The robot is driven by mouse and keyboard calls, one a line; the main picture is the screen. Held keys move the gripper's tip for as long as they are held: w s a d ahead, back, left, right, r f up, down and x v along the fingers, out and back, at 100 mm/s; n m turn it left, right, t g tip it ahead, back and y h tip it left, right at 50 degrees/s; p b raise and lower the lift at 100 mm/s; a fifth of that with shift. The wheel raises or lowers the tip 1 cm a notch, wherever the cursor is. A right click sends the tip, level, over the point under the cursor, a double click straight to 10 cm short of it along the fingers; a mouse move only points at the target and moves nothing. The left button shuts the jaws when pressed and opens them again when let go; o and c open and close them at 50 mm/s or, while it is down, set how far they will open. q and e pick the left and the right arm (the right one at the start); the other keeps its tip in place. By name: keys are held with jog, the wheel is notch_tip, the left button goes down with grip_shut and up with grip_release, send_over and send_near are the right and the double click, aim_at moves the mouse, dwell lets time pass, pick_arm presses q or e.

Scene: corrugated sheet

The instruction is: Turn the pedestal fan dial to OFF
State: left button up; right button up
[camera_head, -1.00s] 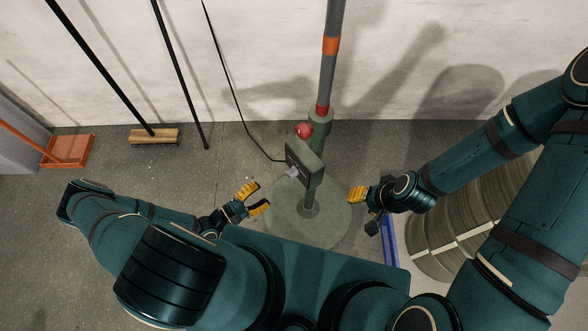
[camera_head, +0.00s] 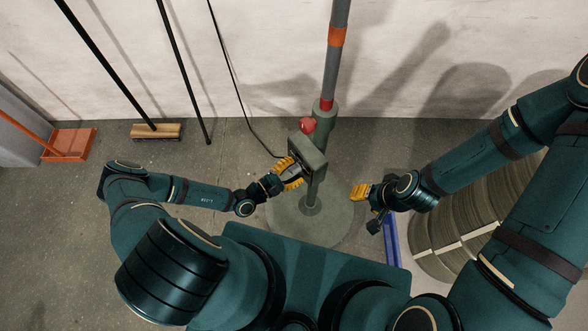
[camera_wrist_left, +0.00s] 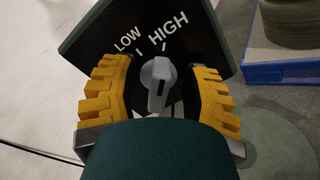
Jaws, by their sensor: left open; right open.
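The pedestal fan's grey-green control box (camera_head: 309,146) is fixed to the fan's pole (camera_head: 333,60). In the left wrist view its black face (camera_wrist_left: 200,50) reads LOW and HIGH; no OFF label is visible. The grey dial (camera_wrist_left: 158,82) sticks out below these words, its long grip running nearly up and down in that view. Which end is the pointer is unclear. My left gripper (camera_head: 288,172) is open at the box, with one yellow finger on each side of the dial and visible gaps between. My right gripper (camera_head: 360,194) is open and empty, to the right of the pole.
The fan's round base (camera_head: 340,235) rests on the floor below. A blue item (camera_head: 391,240) and a stack of ringed material (camera_head: 450,235) are at right. A broom (camera_head: 157,131), an orange dustpan (camera_head: 68,144) and a hanging cable (camera_head: 230,75) are at left.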

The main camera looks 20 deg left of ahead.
pick_arm(q)
grip_shut()
jog(key=shift+r+n, duration=0.1)
jog(key=shift+n, duration=0.3)
jog(key=shift+r+n+p, duration=0.1)
jog(key=shift+n+p, duration=0.55)
jog(key=shift+n, duration=0.35)
jog(key=n, duration=0.3)
jog(key=shift+w+a+n+p, duration=0.15)
jog(key=shift+n+p, duration=0.15)
jog(key=shift+p, duration=0.1)
jog(key=n, duration=0.5)
jog(key=shift+w+a, duration=0.1)
jog(key=shift+a, duration=0.05)
jog(key=n+b, duration=0.1)
jog(key=n, duration=0.5)
jog(key=shift+w+a, duration=0.1)
jog(key=shift+a, duration=0.05)
jog(key=shift+n, duration=0.4)
